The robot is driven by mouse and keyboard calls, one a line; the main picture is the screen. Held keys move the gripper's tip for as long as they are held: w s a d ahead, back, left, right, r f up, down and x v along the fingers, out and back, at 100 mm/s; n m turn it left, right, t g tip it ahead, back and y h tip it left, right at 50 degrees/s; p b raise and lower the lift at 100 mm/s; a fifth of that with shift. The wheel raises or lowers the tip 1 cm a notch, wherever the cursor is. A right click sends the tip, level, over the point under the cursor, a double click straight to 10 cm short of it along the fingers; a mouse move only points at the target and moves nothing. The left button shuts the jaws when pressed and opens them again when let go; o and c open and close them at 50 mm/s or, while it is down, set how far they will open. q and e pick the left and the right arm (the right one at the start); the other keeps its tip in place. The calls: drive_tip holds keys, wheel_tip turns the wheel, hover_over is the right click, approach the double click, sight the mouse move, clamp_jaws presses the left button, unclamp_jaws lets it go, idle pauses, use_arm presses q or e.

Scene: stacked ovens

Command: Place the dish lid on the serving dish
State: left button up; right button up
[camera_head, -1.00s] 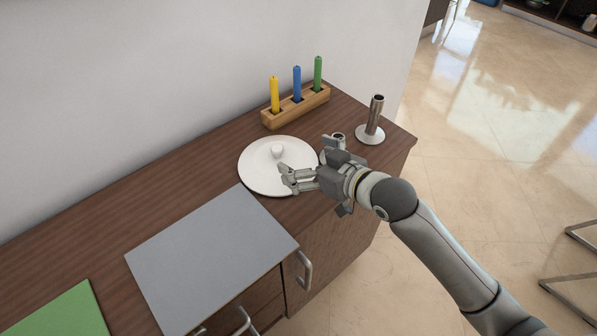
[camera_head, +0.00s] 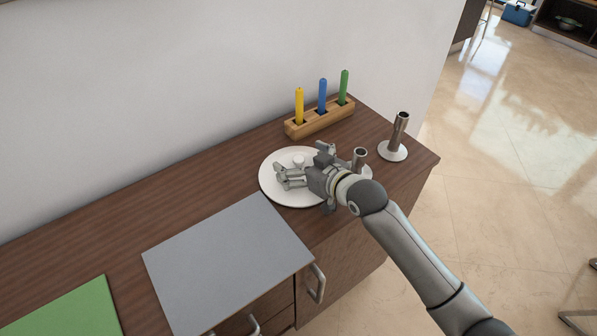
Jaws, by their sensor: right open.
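A round white disc (camera_head: 272,191) lies on the brown counter, with a small white knob (camera_head: 298,160) standing near its middle. It looks like the dish lid; whether the serving dish is under it I cannot tell. My right gripper (camera_head: 279,177) is open over the disc, its fingers pointing left, beside the knob on its near side. Nothing shows between the fingers. The gripper body and wrist hide the disc's right part. My left gripper is not in view.
A wooden block (camera_head: 321,120) with yellow, blue and green candles stands behind the disc. A metal holder (camera_head: 398,140) stands at right, and another metal cylinder (camera_head: 360,158) behind my wrist. A grey mat (camera_head: 228,262) and green mat (camera_head: 65,315) lie left. A wall runs behind.

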drive_tip(key=shift+w+a+f, duration=0.15)
drive_tip(key=shift+w, duration=0.1)
